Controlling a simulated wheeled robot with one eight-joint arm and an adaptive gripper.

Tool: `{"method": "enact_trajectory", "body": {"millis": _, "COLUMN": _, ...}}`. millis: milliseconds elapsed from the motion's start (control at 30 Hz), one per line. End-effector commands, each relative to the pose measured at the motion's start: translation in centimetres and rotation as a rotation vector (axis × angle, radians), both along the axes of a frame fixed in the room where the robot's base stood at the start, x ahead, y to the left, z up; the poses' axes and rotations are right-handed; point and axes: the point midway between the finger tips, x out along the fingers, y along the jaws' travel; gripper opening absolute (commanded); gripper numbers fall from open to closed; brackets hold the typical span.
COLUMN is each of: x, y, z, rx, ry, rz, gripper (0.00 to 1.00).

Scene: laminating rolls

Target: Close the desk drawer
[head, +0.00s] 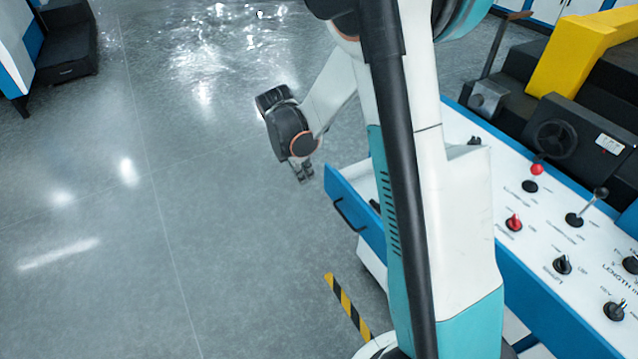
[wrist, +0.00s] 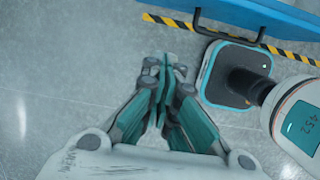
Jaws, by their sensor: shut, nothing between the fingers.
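The desk drawer has a blue front (head: 356,212) with a black bar handle (head: 348,214). It stands pulled out from the white and blue desk, and part of its white inside shows behind my arm. My gripper (head: 304,173) is shut and empty, pointing down just left of the drawer front's far end, apart from it. In the wrist view, my closed fingertips (wrist: 166,62) are over bare floor. The blue drawer front (wrist: 262,12) crosses the top right there, and its handle (wrist: 228,36) lies up and right of my fingers, not touched.
A control panel (head: 540,255) with knobs, levers and a red button (head: 514,222) tops the desk on the right. A yellow machine part (head: 572,55) stands behind it. Yellow-black tape (head: 348,303) marks the floor by the drawer.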

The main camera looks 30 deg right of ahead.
Motion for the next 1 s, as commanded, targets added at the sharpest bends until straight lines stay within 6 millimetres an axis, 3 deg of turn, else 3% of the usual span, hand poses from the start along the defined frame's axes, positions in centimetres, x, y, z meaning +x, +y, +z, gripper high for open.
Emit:
{"method": "enact_trajectory", "body": {"millis": 267, "x": 0.2, "y": -0.6, "z": -2.5, "rx": -0.006, "ry": 0.020, "rz": 0.028, "gripper": 0.00}}
{"method": "enact_trajectory", "body": {"millis": 733, "x": 0.3, "y": -2.7, "z": -11.1, "rx": -0.005, "ry": 0.019, "rz": 0.026, "gripper": 0.00}}
{"method": "enact_trajectory", "body": {"millis": 1000, "x": 0.4, "y": -6.1, "z": -10.6, "rx": -0.005, "ry": 0.019, "rz": 0.025, "gripper": 0.00}}
